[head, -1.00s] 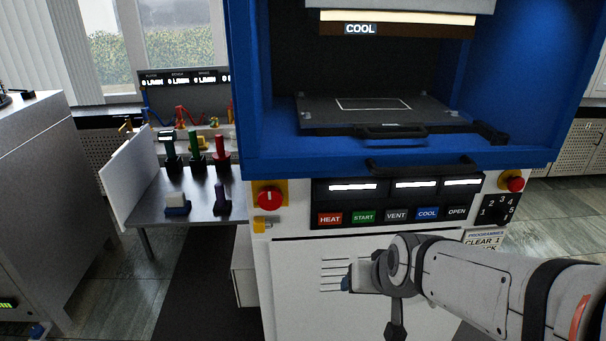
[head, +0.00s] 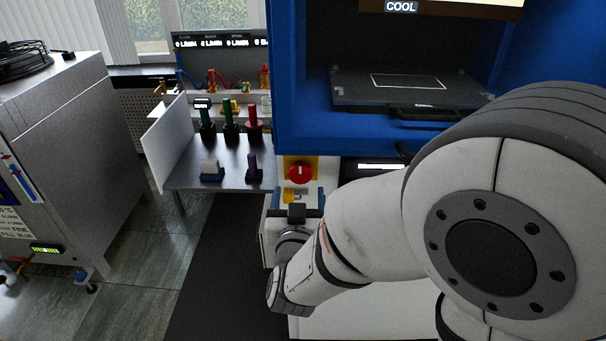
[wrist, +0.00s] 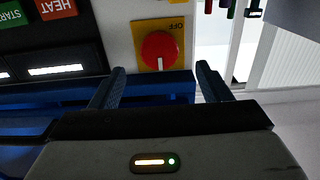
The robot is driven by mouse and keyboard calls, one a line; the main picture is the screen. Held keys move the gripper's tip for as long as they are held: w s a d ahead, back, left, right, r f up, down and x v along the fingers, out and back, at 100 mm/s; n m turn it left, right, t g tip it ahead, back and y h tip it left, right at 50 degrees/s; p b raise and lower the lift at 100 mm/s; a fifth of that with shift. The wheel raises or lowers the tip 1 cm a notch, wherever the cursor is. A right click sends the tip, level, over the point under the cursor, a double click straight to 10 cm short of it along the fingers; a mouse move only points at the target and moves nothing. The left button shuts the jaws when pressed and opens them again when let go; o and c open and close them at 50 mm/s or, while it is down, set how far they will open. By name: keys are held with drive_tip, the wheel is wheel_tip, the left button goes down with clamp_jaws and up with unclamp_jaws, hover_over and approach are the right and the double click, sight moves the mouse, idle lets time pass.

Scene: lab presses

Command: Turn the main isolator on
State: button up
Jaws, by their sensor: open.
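The main isolator is a red rotary knob (head: 299,172) on a yellow plate, on the white press front left of the button panel. The wrist view shows the knob (wrist: 160,50) upside down, with the word OFF on its plate and a white pointer mark on the side away from that word. My gripper (head: 297,196) is open and empty, in front of the press just below the knob in the head view. In the wrist view its two fingers (wrist: 161,78) stand either side of the knob's line, with the knob beyond the tips and apparently untouched.
The HEAT button (wrist: 56,8) and START button sit beside the knob's plate. The blue press body (head: 325,135) is above. My arm hides much of the press front.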

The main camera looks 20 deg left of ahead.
sight(300, 176)
drive_tip(key=p+x, duration=0.1)
drive_tip(key=x, duration=0.5)
drive_tip(key=shift+w+a, duration=0.1)
drive_tip(key=shift+w, duration=0.2)
